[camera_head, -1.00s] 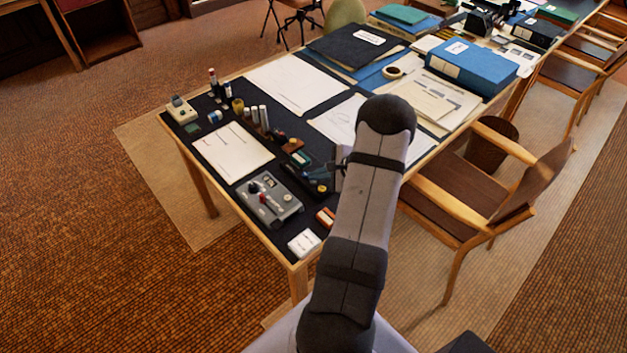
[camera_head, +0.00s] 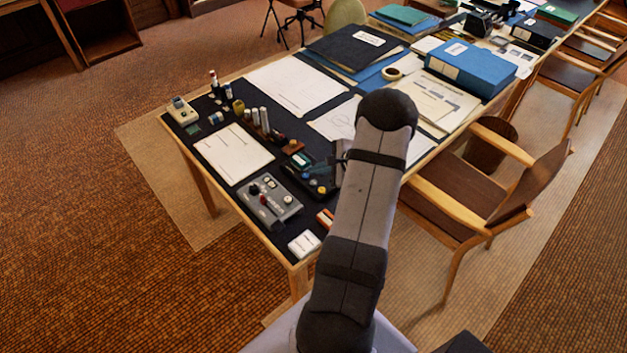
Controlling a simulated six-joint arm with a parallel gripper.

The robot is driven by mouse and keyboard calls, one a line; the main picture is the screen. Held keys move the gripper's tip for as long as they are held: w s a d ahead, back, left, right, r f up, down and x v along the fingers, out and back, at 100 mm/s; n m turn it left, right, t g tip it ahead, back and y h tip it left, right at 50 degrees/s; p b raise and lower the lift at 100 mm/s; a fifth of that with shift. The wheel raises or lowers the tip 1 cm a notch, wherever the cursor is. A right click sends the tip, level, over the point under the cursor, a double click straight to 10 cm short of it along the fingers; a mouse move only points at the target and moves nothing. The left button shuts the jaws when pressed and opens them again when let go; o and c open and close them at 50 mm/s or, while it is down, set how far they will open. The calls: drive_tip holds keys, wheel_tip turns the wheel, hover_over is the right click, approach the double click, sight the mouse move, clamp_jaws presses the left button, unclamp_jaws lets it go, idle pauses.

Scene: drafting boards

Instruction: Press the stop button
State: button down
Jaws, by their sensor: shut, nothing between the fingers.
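A grey control box (camera_head: 281,213) lies on the dark mat near the table's front left edge. It carries a red control (camera_head: 264,200), a dark knob (camera_head: 254,189) and a pale round knob (camera_head: 288,199). I cannot read which of these is marked stop. A small beige device (camera_head: 184,116) with a knob on top stands at the table's far left corner. My gripper (camera_head: 309,163) is small and dark against the mat. It is shut and empty, above and to the right of the control box in the picture, apart from it. My arm partly hides the area right of it.
A dark tray (camera_head: 334,191) with small items lies beside the control box. A white block (camera_head: 304,243) sits at the front edge. A wooden chair (camera_head: 487,190) is at right.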

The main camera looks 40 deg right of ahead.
wheel_tip(320, 180, up, 3)
drive_tip(key=shift+f+p, duration=0.1)
drive_tip(key=shift+p, duration=0.55)
